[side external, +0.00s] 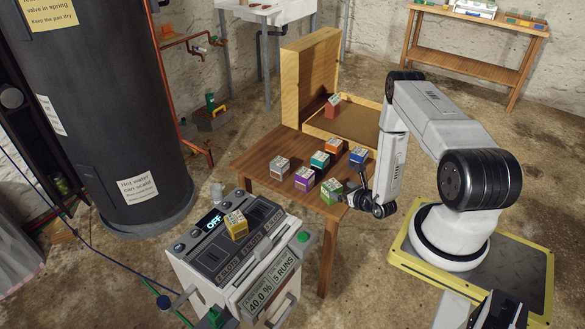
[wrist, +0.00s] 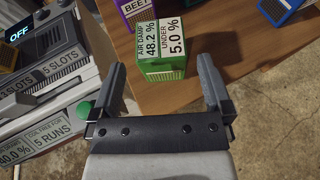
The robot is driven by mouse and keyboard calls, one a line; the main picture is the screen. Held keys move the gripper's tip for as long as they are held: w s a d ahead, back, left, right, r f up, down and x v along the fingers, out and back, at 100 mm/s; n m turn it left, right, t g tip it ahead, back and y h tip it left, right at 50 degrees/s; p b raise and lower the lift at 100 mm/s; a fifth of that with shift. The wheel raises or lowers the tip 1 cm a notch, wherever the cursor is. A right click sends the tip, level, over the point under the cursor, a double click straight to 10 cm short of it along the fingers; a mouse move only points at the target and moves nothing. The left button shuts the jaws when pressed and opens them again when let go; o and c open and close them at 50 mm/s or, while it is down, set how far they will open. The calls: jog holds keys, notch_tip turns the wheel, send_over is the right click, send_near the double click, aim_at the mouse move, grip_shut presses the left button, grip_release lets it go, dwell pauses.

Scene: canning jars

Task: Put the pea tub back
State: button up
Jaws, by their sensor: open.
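A green tub (side external: 331,190) with a white label stands upright near the front edge of the wooden table. It also shows in the wrist view (wrist: 162,68), where its faces read "AIR DAMP 48.2 %" and "UNDER 5.0 %". No word for peas is readable on it, so I cannot confirm that it is the pea tub. My gripper (side external: 362,202) is open and empty beside this tub. In the wrist view, my two fingers (wrist: 160,82) point towards the tub, one on each side; I cannot tell whether they touch it.
A purple tub (side external: 304,178), a teal tub (side external: 320,160), a blue tub (side external: 358,155) and others share the table (side external: 255,152). A red-brown tub (side external: 333,107) is at the open wooden case (side external: 310,75). A yellow tub (side external: 236,224) sits on the grey machine (side external: 262,213), whose display reads OFF.

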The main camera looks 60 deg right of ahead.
jog(key=v, duration=0.6)
dwell(0.6)
jog(key=w+a+r+n+g+y, duration=0.3)
jog(key=a+r+n+y, duration=0.45)
jog(key=a, duration=0.25)
jog(key=w+a+r+n+g+y, duration=0.2)
jog(key=w+a+r+n+y, duration=0.2)
jog(key=a+r+n+y, duration=0.4)
jog(key=s+a+r+n+g+h, duration=0.4)
jog(key=s+a+n+g+h, duration=0.25)
jog(key=n, duration=0.75)
notch_tip(320, 180, up, 8)
jog(key=w+n+t+h, duration=0.1)
jog(key=n+h, duration=0.3)
jog(key=n, duration=0.7)
jog(key=shift+w+a+t, duration=0.35)
jog(key=shift+w+a, duration=0.05)
jog(key=shift+w, duration=0.05)
